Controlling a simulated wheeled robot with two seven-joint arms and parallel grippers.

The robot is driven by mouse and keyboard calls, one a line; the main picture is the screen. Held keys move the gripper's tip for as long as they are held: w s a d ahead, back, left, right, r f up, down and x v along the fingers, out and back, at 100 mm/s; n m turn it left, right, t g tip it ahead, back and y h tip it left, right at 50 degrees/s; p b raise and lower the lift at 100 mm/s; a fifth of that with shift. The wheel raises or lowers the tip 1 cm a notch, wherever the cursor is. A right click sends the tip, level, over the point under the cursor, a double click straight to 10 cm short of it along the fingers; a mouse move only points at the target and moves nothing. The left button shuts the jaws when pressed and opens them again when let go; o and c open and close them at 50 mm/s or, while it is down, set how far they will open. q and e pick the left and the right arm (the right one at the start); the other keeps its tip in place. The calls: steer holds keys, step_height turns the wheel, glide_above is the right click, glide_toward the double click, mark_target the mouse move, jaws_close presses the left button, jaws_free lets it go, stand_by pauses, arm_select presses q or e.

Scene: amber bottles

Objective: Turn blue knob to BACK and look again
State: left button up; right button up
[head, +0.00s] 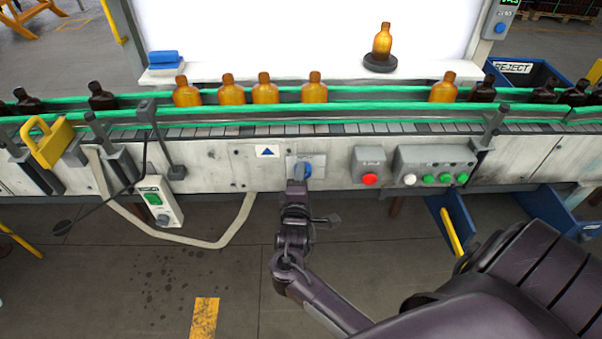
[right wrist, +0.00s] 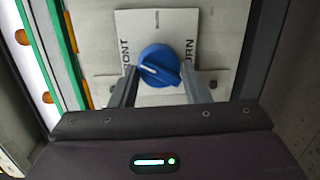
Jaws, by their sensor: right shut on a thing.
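The blue knob (head: 303,170) sits on a pale plate on the front of the conveyor, below a blue triangle label. My right gripper (head: 298,189) reaches it from below and is shut on it. In the right wrist view the knob (right wrist: 160,66) lies between the two fingers. Its white mark points left, towards lettering that reads as "RONT", partly covered. Lettering ending in "URN" is on the right of the plate; the small top word is unreadable. An amber bottle (head: 382,42) stands upright on a black round stand (head: 380,63) before the white panel. My left gripper is not in view.
Amber and darker bottles stand along the green-railed conveyor (head: 350,128). A red button (head: 369,179) and a box with white and green buttons (head: 435,166) are to the right of the knob. A yellow padlock-shaped piece (head: 50,143) and a cable hang at the left.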

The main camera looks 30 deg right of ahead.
steer(key=shift+s+d+r+m+t+y+p, duration=0.1)
steer(key=shift+m+y+p, duration=0.4)
steer(key=shift+m, duration=1.25)
steer(key=shift+w+d+r+m+t+y+p, duration=0.2)
steer(key=shift+m+p, duration=0.5)
steer(key=shift+m, duration=1.1)
steer(key=shift+s+a+f+m+y+p, duration=0.15)
steer(key=shift+m+y+p, duration=0.35)
steer(key=shift+m, duration=1.25)
steer(key=shift+s+d+r, duration=0.1)
steer(key=o, duration=0.9)
steer(key=shift+o, duration=0.2)
